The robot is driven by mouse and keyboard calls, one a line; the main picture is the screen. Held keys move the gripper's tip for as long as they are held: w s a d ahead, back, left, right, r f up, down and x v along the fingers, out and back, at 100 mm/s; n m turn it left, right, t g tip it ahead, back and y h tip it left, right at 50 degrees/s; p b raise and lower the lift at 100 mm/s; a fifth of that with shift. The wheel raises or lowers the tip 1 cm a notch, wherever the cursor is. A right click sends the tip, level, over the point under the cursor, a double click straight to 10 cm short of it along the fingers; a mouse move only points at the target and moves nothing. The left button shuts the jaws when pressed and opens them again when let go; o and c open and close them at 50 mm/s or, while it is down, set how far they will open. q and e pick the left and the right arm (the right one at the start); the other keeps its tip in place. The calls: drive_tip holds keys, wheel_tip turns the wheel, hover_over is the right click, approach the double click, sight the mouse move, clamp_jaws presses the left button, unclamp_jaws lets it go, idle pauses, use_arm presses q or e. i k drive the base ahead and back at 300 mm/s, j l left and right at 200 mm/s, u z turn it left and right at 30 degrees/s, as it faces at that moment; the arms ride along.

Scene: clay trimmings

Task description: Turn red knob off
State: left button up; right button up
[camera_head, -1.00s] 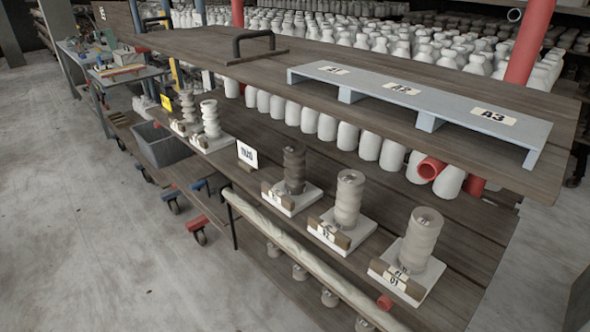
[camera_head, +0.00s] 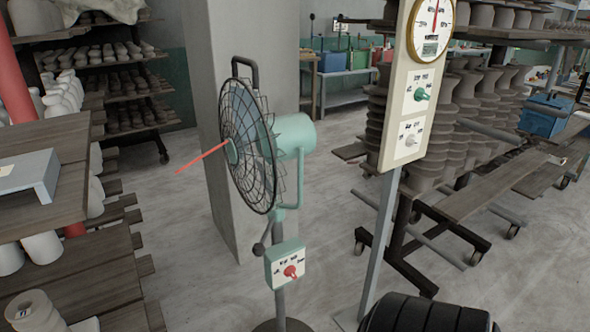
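A red knob (camera_head: 290,271) sits on the front of a small mint-green control box (camera_head: 287,252) on the pole of a standing fan. Small labels are printed above the knob, too small to read. The fan (camera_head: 250,145) has a dark wire cage and a mint-green motor housing, with a thin red rod sticking out of its front. A taller panel to the right carries a green knob (camera_head: 420,94) and a pale knob (camera_head: 410,140) below a round gauge (camera_head: 432,28). Neither of my grippers is in view.
A grey pillar (camera_head: 255,50) stands behind the fan. Wooden shelves (camera_head: 100,225) with pale pots are on the left. A black ribbed object (camera_head: 425,315) is at the bottom right. Low wheeled racks (camera_head: 480,200) stand on the right. Grey floor shows around the fan.

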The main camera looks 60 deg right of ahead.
sight(290, 270)
drive_tip(key=z, duration=1.7)
drive_tip(key=l, duration=0.1)
